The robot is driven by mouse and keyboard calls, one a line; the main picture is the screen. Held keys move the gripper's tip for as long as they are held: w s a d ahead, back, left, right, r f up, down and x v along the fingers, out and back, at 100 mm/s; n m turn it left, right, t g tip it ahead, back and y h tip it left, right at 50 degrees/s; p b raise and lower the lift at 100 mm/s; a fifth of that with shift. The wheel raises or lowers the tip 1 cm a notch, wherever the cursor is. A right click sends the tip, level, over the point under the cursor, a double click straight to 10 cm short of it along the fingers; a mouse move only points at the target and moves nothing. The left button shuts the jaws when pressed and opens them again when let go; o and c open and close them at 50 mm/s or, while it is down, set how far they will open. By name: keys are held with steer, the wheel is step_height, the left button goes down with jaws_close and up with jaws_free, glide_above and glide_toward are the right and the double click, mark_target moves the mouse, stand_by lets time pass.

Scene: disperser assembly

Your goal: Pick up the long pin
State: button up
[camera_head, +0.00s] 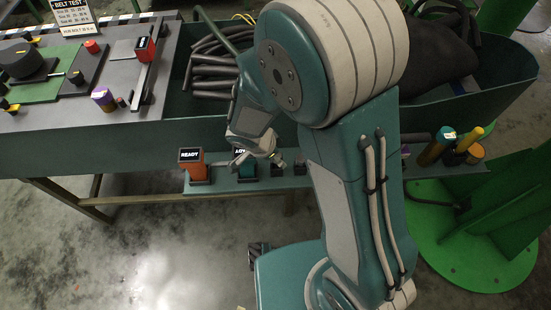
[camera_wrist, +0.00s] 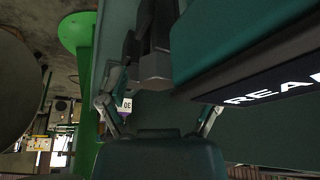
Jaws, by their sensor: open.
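My gripper (camera_head: 254,162) is over the narrow shelf, beside a teal block (camera_head: 246,170) with a dark label. In the wrist view, my gripper (camera_wrist: 160,108) has its two fingers spread apart, with nothing clearly held between them. A dark grey faceted piece (camera_wrist: 155,70) shows just beyond the fingers; I cannot tell whether it is the long pin. At the shelf's right end stand a yellow rod (camera_head: 470,138) and a teal cylinder (camera_head: 436,148). My arm hides part of the shelf.
An orange READY block (camera_head: 194,168) stands left of my gripper on the shelf (camera_head: 225,186). Behind is a green trough (camera_head: 200,108) with black hoses (camera_head: 212,70). A small tag marked 30 (camera_wrist: 125,105) shows near the left finger. A green round base (camera_head: 455,255) stands right.

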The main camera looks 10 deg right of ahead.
steer(key=shift+d, duration=0.15)
steer(key=shift+c, duration=1)
jaws_close()
